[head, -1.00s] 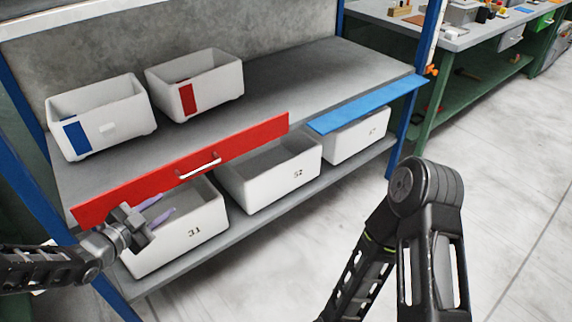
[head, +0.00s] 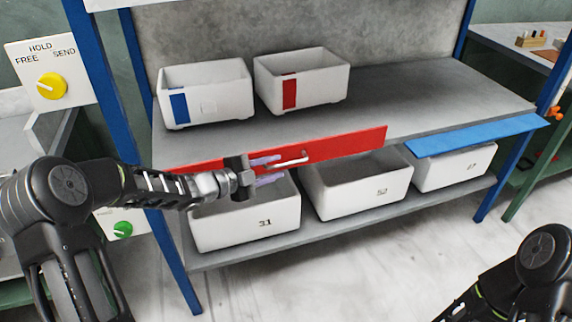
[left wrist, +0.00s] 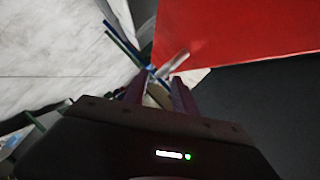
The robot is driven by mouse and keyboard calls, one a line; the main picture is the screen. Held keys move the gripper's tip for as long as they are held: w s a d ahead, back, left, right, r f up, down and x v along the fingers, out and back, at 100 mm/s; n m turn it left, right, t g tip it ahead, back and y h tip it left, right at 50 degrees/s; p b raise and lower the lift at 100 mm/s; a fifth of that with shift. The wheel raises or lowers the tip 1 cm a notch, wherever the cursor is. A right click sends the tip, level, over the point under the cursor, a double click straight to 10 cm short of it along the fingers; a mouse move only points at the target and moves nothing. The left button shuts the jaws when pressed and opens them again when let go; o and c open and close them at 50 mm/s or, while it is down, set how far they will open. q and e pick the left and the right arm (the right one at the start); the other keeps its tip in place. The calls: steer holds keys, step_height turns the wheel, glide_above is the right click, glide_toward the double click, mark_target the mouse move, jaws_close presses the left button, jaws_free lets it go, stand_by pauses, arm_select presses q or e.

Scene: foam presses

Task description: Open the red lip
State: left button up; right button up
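The red lip (head: 345,142) is a long red panel along the front edge of the upper shelf, with a silver bar handle (head: 292,160) near its middle. Its face is turned to the front. My left gripper (head: 268,170) is in front of the lip, just left of the handle, its two purple fingers apart and pointing at it. In the left wrist view the red lip (left wrist: 240,35) fills the upper right, and the handle (left wrist: 172,66) shows just beyond the fingertips. I see nothing between the fingers. My right gripper is out of view.
A blue lip (head: 480,135) juts out at the right. White bins, one marked 31 (head: 245,220), stand on the lower shelf. Two white bins (head: 205,92) with blue and red labels stand on the upper shelf. A yellow knob (head: 51,86) is at the far left.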

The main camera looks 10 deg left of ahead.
mark_target(281, 165)
arm_select(q)
steer(key=x, duration=0.4)
steer(key=shift+w+d, duration=0.15)
steer(key=shift+w, duration=0.05)
steer(key=shift+c, duration=0.4)
jaws_close()
stand_by(0.9)
